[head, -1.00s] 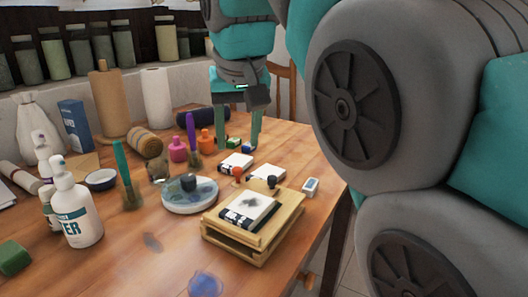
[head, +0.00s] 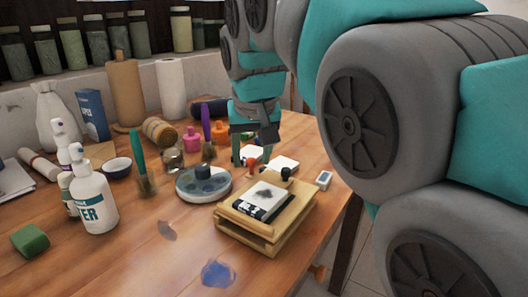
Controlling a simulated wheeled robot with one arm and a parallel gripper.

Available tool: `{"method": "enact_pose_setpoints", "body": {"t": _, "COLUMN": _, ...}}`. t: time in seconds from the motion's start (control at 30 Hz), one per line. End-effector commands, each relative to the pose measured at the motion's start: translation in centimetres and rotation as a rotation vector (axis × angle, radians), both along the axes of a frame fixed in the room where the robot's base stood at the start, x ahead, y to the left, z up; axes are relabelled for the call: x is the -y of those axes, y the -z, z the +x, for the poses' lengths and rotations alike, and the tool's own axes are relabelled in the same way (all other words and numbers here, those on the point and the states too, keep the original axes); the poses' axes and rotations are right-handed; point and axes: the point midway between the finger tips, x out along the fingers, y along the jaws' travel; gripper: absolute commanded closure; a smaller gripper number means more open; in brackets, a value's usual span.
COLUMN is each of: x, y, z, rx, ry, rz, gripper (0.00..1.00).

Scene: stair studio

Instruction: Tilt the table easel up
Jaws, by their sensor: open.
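The table easel (head: 292,224) is a low, light wooden frame near the table's right front edge. Its top board lies nearly flat over the base, with a small gap between them. My gripper (head: 255,162) points down just behind the easel, fingers apart, above small white blocks (head: 285,163). An orange-red knob (head: 252,163) shows between the fingers; I cannot tell whether they touch it. A dark round knob (head: 286,173) stands at the easel's back edge.
Brushes, white bottles (head: 92,200) and a green sponge (head: 30,240) stand further left. The table front is mostly clear apart from paint stains.

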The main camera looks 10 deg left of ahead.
Motion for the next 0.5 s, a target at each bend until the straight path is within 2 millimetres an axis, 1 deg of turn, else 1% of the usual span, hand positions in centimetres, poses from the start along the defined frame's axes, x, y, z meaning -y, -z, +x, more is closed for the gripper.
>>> {"method": "enact_pose_setpoints", "body": {"t": 0.07, "x": 0.00, "y": 0.00, "z": 0.00, "rx": 0.000, "ry": 0.000, "rz": 0.000, "gripper": 0.45}}
{"method": "enact_pose_setpoints", "body": {"t": 0.5, "x": 0.00, "y": -0.01, "z": -0.01, "rx": -0.001, "ry": 0.000, "rz": 0.000, "gripper": 0.95}}
